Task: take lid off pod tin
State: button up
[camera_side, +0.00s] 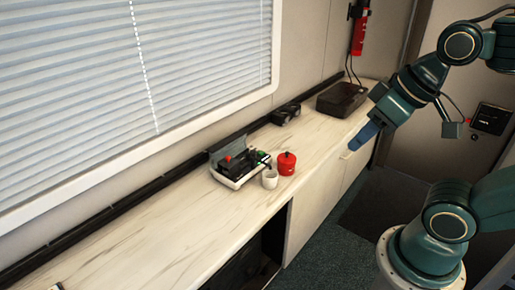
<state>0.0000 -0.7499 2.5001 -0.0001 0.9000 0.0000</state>
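A small red tin (287,166) stands upright on the pale counter, with a red lid (287,155) and a dark knob on top. The lid appears to sit on the tin. My gripper (362,137) is in the air to the right of the tin, near the counter's front edge, pointing down and left. It is apart from the tin. Its fingers are too small to tell whether they are open or shut.
A white cup (270,179) stands close left of the tin. A black and white machine (238,165) is behind the cup. A black box (341,99) and small dark object (286,114) lie farther back. The counter's (165,233) left part is mostly clear.

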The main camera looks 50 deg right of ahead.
jog(key=o, duration=0.8)
jog(key=w+d+m+g, duration=0.1)
jog(key=w+d+m, duration=0.25)
jog(key=w, duration=0.35)
jog(key=w+d+f+m+g, duration=0.1)
jog(key=w+d+m, duration=0.1)
jog(key=w+d, duration=0.35)
jog(key=w+d+m+g, duration=0.1)
jog(key=w+d+m, duration=0.15)
jog(key=w, duration=0.55)
jog(key=w+d+f+m+g, duration=0.1)
jog(key=w+d+f+m, duration=0.3)
jog(key=d+f, duration=0.3)
jog(key=w+d+f+m+g, duration=0.1)
jog(key=w+d+f+m, duration=0.3)
jog(key=f, duration=0.7)
jog(key=w+d, duration=0.2)
jog(key=d, duration=0.2)
jog(key=shift+w, duration=0.15)
